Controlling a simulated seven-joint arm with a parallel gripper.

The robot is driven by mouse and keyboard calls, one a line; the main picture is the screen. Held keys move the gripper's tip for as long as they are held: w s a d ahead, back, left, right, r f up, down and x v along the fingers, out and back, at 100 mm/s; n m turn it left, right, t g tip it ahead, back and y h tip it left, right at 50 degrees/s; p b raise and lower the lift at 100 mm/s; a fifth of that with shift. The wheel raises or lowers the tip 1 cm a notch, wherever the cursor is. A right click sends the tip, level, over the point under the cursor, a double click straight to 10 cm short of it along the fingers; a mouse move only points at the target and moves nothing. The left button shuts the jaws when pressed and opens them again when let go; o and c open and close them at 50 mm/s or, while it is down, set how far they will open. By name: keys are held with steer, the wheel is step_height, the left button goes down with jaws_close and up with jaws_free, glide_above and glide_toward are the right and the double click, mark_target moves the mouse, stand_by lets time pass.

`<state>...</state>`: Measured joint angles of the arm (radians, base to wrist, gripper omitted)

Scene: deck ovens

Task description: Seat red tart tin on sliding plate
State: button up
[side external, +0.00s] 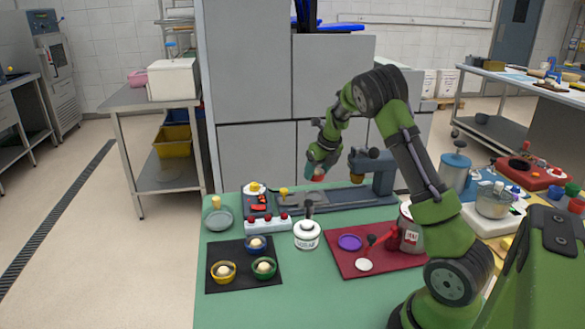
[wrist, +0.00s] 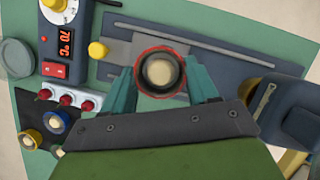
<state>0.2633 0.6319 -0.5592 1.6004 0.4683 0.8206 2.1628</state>
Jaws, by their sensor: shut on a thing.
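The red tart tin (wrist: 137,80) has a pale dough ball in it. My gripper (wrist: 160,84) is shut on the tin, with one teal finger on each side. In the side external view the tin (side external: 318,178) hangs in my gripper (side external: 317,171), above the dark blue press base. The grey sliding plate (wrist: 118,52), with a yellow knob (wrist: 98,50), lies on the base's rail. In the wrist view the tin covers the area just right of the plate's visible part. The sliding plate (side external: 289,199) also shows left of the tin in the side external view.
The press head (side external: 372,165) stands right of the tin. A control box (side external: 256,203) is at the base's left end. Yellow (side external: 223,272), blue (side external: 256,244) and green (side external: 264,268) tins sit on a dark mat.

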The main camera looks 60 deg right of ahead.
mark_target(319, 180)
steer(key=shift+w+f, duration=0.1)
steer(key=shift+f, duration=2.75)
steer(key=shift+f, duration=0.5)
steer(key=o, duration=0.8)
steer(key=shift+c, duration=0.2)
steer(key=shift+v, duration=5.5)
